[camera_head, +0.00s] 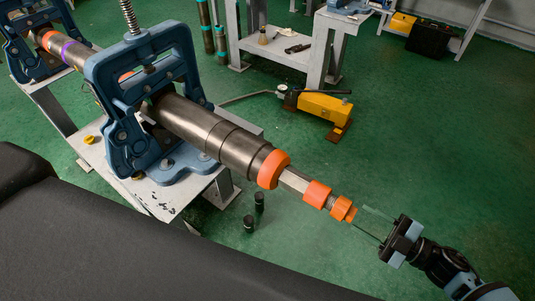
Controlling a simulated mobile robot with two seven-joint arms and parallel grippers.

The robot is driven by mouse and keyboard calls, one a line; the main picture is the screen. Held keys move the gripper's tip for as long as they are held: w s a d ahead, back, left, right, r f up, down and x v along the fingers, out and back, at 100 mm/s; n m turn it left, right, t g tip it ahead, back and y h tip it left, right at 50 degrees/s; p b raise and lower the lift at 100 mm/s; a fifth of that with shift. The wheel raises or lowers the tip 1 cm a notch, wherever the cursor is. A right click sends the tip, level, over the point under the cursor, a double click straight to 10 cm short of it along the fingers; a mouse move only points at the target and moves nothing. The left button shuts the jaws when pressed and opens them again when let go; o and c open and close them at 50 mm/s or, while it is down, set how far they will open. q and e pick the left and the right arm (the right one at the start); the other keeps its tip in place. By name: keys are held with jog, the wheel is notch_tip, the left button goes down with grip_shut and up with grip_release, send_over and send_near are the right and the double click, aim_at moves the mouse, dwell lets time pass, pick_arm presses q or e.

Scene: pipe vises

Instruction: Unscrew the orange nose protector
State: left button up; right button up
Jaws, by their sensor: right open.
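The orange nose protector (343,209) is at the near right end of a long dark metal pipe tool (205,130). Two more orange pieces sit behind it: a ring (317,193) and a larger collar (273,169), with a bare light shaft between them. My right gripper (360,215) comes from the lower right and points at the protector's end. Its thin fingers are open, with their tips close to the protector. I cannot tell whether they touch it. My left gripper is not in view.
A blue pipe vise (150,95) on a metal table (170,195) holds the tool. A second blue vise (35,35) stands at the upper left. A yellow pump (324,107) and small dark cylinders (249,223) stand on the green floor, which is clear to the right.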

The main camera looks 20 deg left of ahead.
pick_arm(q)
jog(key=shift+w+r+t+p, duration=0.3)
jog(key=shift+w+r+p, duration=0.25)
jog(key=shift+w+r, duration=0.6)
pick_arm(e)
jog(key=m, duration=0.7)
jog(key=shift+s+f+m, duration=0.1)
jog(key=shift+f+m, duration=0.1)
jog(key=shift+m, duration=0.1)
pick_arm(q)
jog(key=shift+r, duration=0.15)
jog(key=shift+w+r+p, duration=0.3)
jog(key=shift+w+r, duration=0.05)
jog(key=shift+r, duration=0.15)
pick_arm(e)
jog(key=m, duration=0.5)
jog(key=shift+s+a+t, duration=0.1)
jog(key=shift+s+t, duration=0.1)
jog(key=shift+t, duration=0.1)
